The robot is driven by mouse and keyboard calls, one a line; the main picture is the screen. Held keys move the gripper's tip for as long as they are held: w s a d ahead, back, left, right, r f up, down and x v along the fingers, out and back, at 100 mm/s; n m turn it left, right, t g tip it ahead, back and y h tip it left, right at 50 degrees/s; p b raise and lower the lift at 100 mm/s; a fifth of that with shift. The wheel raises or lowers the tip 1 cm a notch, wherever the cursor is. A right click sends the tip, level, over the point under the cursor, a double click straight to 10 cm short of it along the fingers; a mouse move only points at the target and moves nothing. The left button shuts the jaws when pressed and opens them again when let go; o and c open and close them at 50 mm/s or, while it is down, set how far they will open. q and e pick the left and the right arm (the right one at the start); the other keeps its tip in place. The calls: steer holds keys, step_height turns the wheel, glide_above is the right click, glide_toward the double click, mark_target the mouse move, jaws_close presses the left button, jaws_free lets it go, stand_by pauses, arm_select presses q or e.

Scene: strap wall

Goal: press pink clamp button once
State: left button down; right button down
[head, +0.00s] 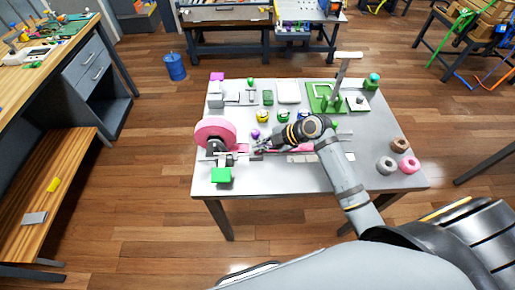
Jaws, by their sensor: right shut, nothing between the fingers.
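My right gripper (259,147) is low over the white table, shut and empty. Its fingertips point left, close to the pink strap (275,151) and right of the large pink roll (212,128). A dark and grey mechanism (222,152) sits under the roll, with a green block (221,175) in front of it. I cannot make out a pink clamp button clearly; it is too small or hidden by the gripper. Whether the fingertips touch anything cannot be told. My left gripper is not in view.
The white table (290,182) holds a magenta block (217,76) at the back left, several small coloured items behind the gripper, and a green stand (325,97) at the back right. The table's front strip is mostly clear.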

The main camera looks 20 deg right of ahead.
steer(key=shift+s+f, duration=0.2)
steer(key=shift+f, duration=0.35)
steer(key=shift+r, duration=0.3)
steer(key=shift+w+r, duration=0.1)
steer(key=shift+r, duration=0.2)
step_height(320, 180, up, 6)
steer(key=p, duration=0.4)
steer(key=shift+w+f, duration=0.1)
steer(key=shift+f, duration=0.05)
steer(key=shift+w, duration=0.1)
